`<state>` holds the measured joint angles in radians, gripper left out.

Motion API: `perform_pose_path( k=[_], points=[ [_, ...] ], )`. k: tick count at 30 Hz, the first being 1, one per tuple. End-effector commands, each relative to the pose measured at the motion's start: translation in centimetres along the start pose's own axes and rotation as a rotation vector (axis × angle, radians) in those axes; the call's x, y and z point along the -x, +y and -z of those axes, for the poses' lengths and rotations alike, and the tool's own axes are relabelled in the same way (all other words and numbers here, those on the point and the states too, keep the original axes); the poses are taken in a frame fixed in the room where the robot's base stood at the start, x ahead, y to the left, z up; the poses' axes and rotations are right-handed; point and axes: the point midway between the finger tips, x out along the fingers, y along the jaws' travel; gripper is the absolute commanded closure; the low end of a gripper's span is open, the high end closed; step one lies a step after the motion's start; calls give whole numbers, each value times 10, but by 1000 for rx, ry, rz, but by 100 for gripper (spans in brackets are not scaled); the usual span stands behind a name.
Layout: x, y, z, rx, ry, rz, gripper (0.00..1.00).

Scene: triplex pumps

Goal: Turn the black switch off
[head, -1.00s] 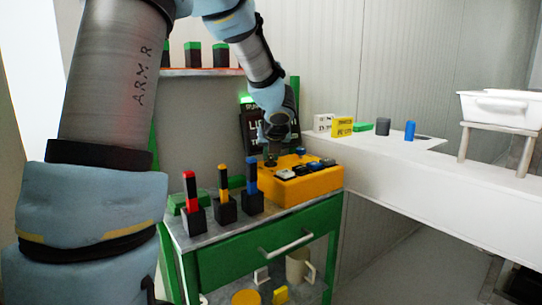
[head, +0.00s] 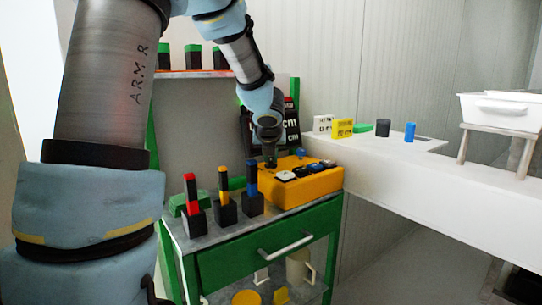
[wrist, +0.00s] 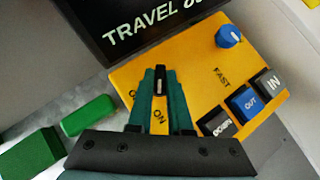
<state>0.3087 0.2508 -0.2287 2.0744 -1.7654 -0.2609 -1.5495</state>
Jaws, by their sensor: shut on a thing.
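The yellow control box (head: 305,188) sits on the green cart's top. The black switch (wrist: 159,82) is on the box, between my teal fingers in the wrist view. My gripper (wrist: 160,84) is shut on the switch. In the head view my gripper (head: 270,160) reaches down to the box's back left corner. An "ON" label (wrist: 159,117) shows between the fingers; another label, mostly hidden, is left of them. The fingers cover part of the switch, and I cannot tell its exact setting.
A blue knob (wrist: 228,36) and buttons marked DOWN, OUT (wrist: 246,101) and IN stand right of my gripper. A dark screen (wrist: 150,22) rises behind the box. Red, yellow and blue sticks (head: 252,178) stand in black holders at the front left.

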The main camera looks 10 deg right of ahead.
Motion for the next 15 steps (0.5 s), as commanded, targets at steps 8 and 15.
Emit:
perform_pose_path(
  k=[8,15],
  points=[
    [1,4,-1,-150,2,152,100],
    [0,5,-1,-267,2,268,100]
  ],
)
